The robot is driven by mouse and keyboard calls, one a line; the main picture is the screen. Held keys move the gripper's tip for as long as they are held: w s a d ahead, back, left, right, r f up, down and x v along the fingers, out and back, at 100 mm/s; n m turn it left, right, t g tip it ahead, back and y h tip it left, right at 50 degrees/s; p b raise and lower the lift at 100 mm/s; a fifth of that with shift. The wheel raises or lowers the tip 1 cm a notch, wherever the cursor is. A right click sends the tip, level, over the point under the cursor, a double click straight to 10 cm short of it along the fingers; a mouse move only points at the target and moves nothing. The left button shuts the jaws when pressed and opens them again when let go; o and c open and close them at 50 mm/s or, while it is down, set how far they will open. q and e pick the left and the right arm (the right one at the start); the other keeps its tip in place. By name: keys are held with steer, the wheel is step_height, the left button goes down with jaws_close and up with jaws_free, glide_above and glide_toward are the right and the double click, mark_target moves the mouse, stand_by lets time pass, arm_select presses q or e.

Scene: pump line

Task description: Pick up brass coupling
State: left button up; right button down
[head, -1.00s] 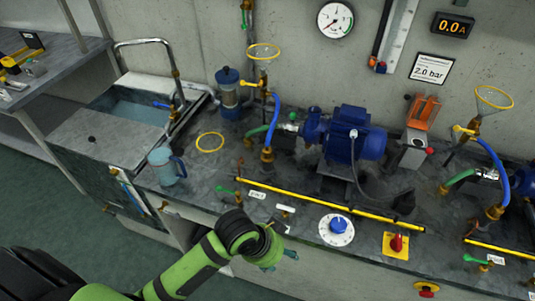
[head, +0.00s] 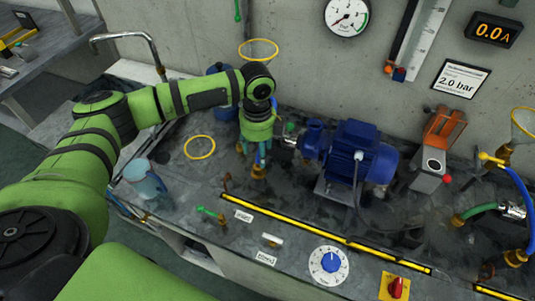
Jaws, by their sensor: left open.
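My left gripper (head: 258,155) hangs over the bench below its green wrist, fingers pointing down, open. It is in front of the pump line left of the blue pump. A brass fitting (head: 258,173) shows at the foot of the line, just below the fingers; I cannot tell whether they touch it. The gripper and wrist hide most of the blue hose and the pipework behind. I cannot tell for sure whether this fitting is the brass coupling. My right gripper is not in view.
The blue pump motor (head: 362,152) stands close on the right. A yellow ring (head: 200,147) lies flat on the bench and a clear blue jug (head: 145,178) stands at the left. A yellow strip (head: 320,233) runs along the front. The wall is close behind.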

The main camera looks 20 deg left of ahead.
mark_target(258, 162)
arm_select(q)
steer(key=shift+s+f+p, duration=0.3)
steer(key=shift+s+f, duration=0.05)
steer(key=shift+s, duration=0.2)
steer(key=shift+s+f+p, duration=0.3)
steer(key=shift+s+f, duration=0.05)
steer(key=shift+s, duration=0.2)
steer(key=f, duration=0.2)
steer(key=w+f+p, duration=0.1)
steer(key=f, duration=0.1)
steer(key=shift+w+f, duration=0.15)
steer(key=shift+w, duration=0.05)
steer(key=shift+f, duration=0.2)
steer(key=shift+s, duration=0.25)
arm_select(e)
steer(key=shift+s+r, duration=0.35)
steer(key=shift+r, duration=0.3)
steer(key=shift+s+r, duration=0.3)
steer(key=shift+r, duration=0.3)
arm_select(q)
steer(key=shift+c, duration=0.8)
steer(key=c, duration=1)
